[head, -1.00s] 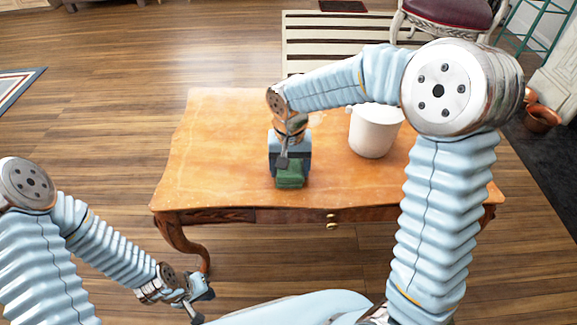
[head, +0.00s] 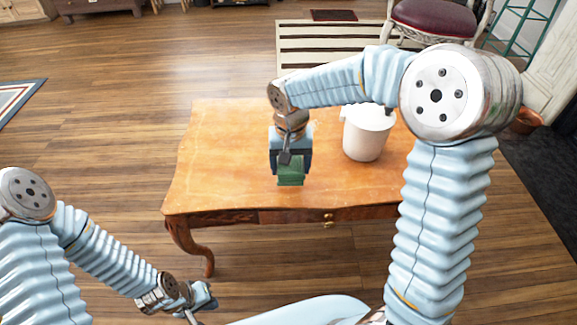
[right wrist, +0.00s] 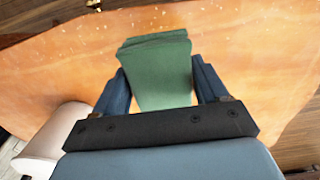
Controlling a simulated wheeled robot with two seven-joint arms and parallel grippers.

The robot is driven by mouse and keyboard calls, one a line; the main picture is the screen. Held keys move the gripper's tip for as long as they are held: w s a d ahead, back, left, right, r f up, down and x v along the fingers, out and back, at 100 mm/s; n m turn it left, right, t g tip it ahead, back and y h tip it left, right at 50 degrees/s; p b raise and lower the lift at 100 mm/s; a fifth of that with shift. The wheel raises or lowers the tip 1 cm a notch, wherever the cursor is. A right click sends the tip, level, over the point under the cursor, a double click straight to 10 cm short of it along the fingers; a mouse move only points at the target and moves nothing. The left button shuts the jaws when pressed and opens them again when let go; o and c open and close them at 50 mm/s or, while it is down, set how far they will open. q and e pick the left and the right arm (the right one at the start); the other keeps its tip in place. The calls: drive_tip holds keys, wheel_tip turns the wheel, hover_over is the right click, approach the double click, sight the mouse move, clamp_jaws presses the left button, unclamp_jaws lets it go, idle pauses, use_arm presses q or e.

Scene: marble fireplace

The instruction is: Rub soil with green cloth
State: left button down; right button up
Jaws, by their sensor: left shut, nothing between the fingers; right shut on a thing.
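The folded green cloth (head: 290,172) is in my right gripper (head: 290,158), over the front middle of the wooden table (head: 225,165). The right wrist view shows the cloth (right wrist: 160,75) between the two dark fingers of the right gripper (right wrist: 160,90), which is shut on it. I cannot tell whether the cloth touches the tabletop. Pale specks (right wrist: 205,10) show on the table in the right wrist view; I cannot tell whether they are the soil. My left gripper (head: 207,300) is shut and empty, low in front of the table's left side.
A white pot (head: 368,138) stands on the table to the right of my right gripper, partly behind my right arm. Its side also shows in the right wrist view (right wrist: 50,140). The table's left part is clear. A chair (head: 435,18) and striped rug (head: 300,45) lie beyond.

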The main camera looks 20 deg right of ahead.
wheel_tip(320, 180, up, 2)
drive_tip(key=shift+p, duration=0.55)
